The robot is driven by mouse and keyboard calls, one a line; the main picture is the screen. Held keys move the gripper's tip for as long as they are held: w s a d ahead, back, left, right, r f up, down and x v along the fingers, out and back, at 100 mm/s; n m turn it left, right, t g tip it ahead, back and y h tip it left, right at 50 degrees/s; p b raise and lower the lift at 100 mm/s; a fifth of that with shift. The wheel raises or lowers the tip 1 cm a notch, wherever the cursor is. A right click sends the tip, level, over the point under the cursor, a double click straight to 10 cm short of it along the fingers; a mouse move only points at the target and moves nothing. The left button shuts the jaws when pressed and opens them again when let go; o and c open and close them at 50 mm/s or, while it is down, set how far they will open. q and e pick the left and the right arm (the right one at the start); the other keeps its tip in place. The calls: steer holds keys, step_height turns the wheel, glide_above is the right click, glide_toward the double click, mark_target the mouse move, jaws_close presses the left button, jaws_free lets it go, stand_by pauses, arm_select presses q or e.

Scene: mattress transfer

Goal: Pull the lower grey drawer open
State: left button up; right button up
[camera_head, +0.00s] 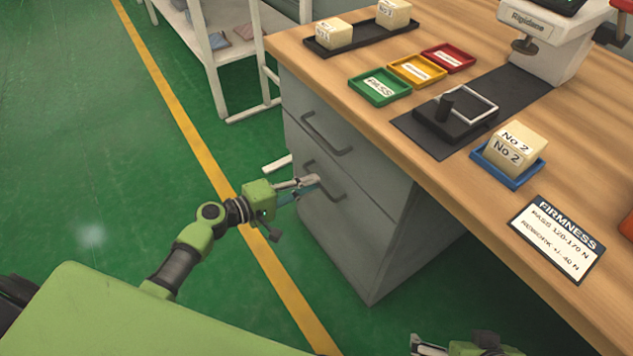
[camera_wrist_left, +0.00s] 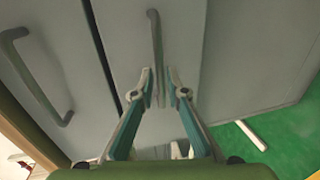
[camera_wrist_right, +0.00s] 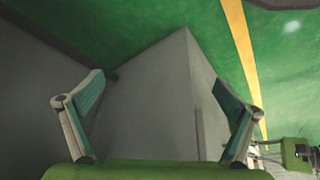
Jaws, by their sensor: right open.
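The lower grey drawer (camera_head: 345,225) is in the cabinet under the wooden table, and its front looks about flush with the cabinet. Its bar handle (camera_head: 330,192) also shows in the left wrist view (camera_wrist_left: 155,32). My left gripper (camera_head: 308,182) is at this handle, with its fingers drawn close on either side of the bar (camera_wrist_left: 159,76). The fingertips hide part of the handle. My right gripper (camera_wrist_right: 158,85) is open and empty, facing a grey cabinet corner (camera_wrist_right: 165,90); in the head view it shows only partly, at the bottom edge.
The upper drawer's handle (camera_head: 327,133) is just above the lower one. The table (camera_head: 435,170) overhangs the cabinet and carries trays, foam blocks and a tester (camera_head: 545,40). A white shelf rack (camera_head: 215,75) stands behind. The green floor (camera_head: 130,190) before the drawers is free.

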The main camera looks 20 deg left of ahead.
arm_select(q)
steer(key=shift+x, duration=1.35)
arm_select(e)
steer(key=shift+w+a+r+t, duration=0.1)
steer(key=shift+w+r+t, duration=0.1)
steer(key=shift+w, duration=0.2)
steer(key=shift+w+a+r+t, duration=0.1)
steer(key=shift+w+t, duration=0.1)
steer(key=shift+w, duration=0.2)
arm_select(q)
jaws_close()
steer(key=shift+s, duration=0.1)
arm_select(e)
steer(key=shift+f, duration=0.1)
